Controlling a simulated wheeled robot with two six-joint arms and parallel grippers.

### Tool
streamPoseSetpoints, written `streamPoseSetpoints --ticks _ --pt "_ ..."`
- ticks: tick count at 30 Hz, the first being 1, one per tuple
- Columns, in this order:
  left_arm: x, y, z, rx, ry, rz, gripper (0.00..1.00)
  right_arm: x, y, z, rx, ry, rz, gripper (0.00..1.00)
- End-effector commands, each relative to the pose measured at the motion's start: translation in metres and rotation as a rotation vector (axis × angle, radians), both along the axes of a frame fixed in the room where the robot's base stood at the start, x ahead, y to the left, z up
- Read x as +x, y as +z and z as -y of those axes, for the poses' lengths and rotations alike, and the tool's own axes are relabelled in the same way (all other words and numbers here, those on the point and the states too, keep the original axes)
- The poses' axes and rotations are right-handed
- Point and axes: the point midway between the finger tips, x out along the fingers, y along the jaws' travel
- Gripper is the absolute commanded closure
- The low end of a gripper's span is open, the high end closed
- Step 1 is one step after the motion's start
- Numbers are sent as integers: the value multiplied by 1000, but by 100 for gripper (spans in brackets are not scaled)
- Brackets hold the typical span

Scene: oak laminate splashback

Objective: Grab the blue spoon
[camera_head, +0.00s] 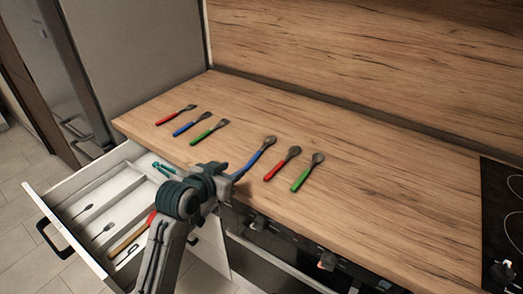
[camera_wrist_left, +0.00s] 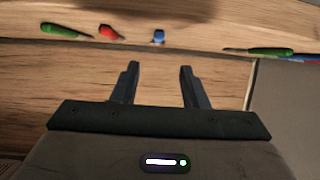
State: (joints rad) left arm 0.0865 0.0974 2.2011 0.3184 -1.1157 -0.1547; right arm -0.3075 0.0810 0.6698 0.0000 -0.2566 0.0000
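The blue spoon (camera_head: 255,158) lies on the wooden worktop, its grey bowl toward the back and its blue handle toward the front edge. In the left wrist view the end of its handle (camera_wrist_left: 158,37) shows beyond the fingertips, roughly in line with the gap between them. My left gripper (camera_head: 227,176) is at the worktop's front edge, close to the handle end. In the wrist view its two fingers (camera_wrist_left: 158,75) are apart with nothing between them. My right gripper is in neither view.
A red spoon (camera_head: 281,164) and a green spoon (camera_head: 307,172) lie right of the blue one. Red (camera_head: 175,115), blue (camera_head: 192,124) and green (camera_head: 209,132) forks lie to the left. An open drawer (camera_head: 66,192) juts out below. A black hob (camera_head: 503,215) is far right.

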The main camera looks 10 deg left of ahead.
Motion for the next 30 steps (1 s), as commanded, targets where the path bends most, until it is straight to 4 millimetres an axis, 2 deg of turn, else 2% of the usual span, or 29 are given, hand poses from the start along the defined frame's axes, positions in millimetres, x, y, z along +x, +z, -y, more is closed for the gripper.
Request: streamPoseSetpoints --ticks 3,11,19,23,30 --pt "18 -7 5 -3 0 -3 60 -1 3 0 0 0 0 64" --pt "37 -16 11 0 -1 -3 60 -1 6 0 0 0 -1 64" --pt "69 -32 21 0 0 -4 60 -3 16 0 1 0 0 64" --pt "77 -37 23 1 0 -4 60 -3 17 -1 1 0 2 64" --pt "77 -38 23 1 1 -3 62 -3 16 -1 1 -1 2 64"
